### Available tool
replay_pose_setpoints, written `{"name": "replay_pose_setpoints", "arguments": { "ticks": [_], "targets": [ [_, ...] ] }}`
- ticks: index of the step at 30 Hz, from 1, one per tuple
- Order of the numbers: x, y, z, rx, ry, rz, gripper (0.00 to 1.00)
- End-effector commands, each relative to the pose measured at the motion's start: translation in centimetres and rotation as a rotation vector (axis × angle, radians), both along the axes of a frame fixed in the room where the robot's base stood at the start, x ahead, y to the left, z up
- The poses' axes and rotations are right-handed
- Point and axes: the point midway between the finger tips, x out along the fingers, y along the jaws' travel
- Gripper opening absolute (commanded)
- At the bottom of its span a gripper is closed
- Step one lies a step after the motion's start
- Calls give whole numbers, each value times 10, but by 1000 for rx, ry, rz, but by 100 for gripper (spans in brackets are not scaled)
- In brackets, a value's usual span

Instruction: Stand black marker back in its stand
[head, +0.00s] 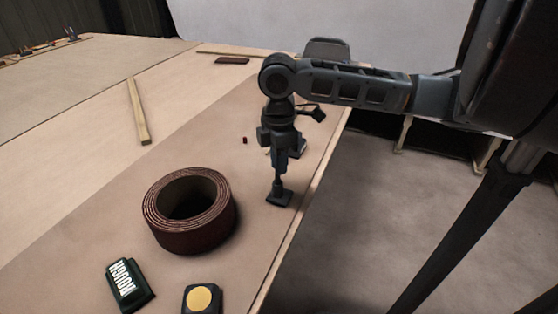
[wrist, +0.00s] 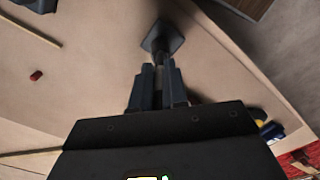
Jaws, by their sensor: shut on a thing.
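The stand (head: 280,198) is a small black piece with a flat square base, near the right edge of the bench. It also shows at the top of the wrist view (wrist: 163,37). My gripper (head: 279,166) points down directly above it. In the wrist view its two fingers (wrist: 158,92) are shut on the black marker (head: 277,183), a thin dark upright shaft that is mostly hidden by the fingers. The marker's lower end lines up with the stand. I cannot tell how deep it sits in it.
A brown coiled roll (head: 190,212) stands left of the stand. A green "ROUGH" block (head: 128,285) and a black block with a yellow disc (head: 202,299) lie in front. A small red piece (head: 245,140) and a wooden strip (head: 138,110) lie farther back. The bench edge is close on the right.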

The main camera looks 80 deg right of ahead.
Motion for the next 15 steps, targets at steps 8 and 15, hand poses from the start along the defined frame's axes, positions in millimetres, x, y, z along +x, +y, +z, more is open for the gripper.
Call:
{"name": "replay_pose_setpoints", "arguments": {
  "ticks": [8, 15],
  "targets": [
    [0, 0, -1, 0, 0, 0, 0],
    [0, 0, -4, 0, 0, 0, 0]
  ]
}}
